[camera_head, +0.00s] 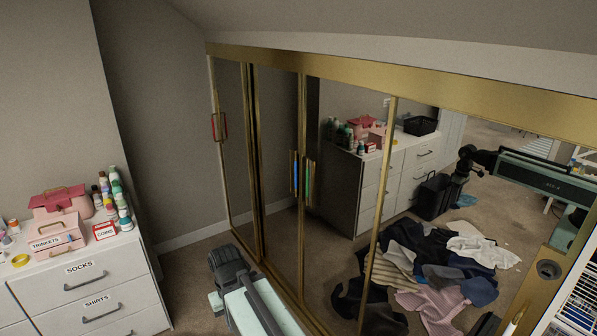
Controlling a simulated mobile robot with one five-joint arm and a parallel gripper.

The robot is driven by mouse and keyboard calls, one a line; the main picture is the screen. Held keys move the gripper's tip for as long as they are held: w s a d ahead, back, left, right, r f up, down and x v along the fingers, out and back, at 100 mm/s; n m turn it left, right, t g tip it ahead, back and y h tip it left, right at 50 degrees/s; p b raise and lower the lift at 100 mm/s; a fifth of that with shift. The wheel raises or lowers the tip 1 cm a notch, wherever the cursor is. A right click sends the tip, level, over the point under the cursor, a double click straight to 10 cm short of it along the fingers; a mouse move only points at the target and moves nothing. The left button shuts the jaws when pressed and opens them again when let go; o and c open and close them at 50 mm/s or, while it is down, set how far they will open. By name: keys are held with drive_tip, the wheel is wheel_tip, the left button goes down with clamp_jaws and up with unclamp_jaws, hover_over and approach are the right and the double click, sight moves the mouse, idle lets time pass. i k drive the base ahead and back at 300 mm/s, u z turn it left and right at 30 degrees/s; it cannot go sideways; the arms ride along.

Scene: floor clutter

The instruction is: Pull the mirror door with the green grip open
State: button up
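The green grip (308,183) is a tall upright bar on the gold edge of a mirror door (345,215) in the gold-framed wardrobe. A blue grip (294,175) stands close to its left, on the neighbouring edge. That door looks shut, flush with the row. My gripper (226,268) is at the bottom centre, low in front of the mirrors, left of and below the green grip and apart from it. Its dark end shows from behind, with my pale arm running down out of view. Its fingers are not clear enough to show their opening.
A red grip (218,126) is on the far left door. A white dresser (90,280) with boxes and bottles stands at left. Carpet shows between it and the mirrors. The mirrors show a clothes pile (435,265), a dark bin (433,197) and my own body, seemingly reflections.

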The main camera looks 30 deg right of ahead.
sight(345, 126)
drive_tip(key=u, duration=0.15)
drive_tip(key=i, duration=1.75)
drive_tip(key=u, duration=0.4)
drive_tip(key=k, duration=0.8)
drive_tip(key=u, duration=0.1)
drive_tip(key=i, duration=0.95)
drive_tip(key=z, duration=0.05)
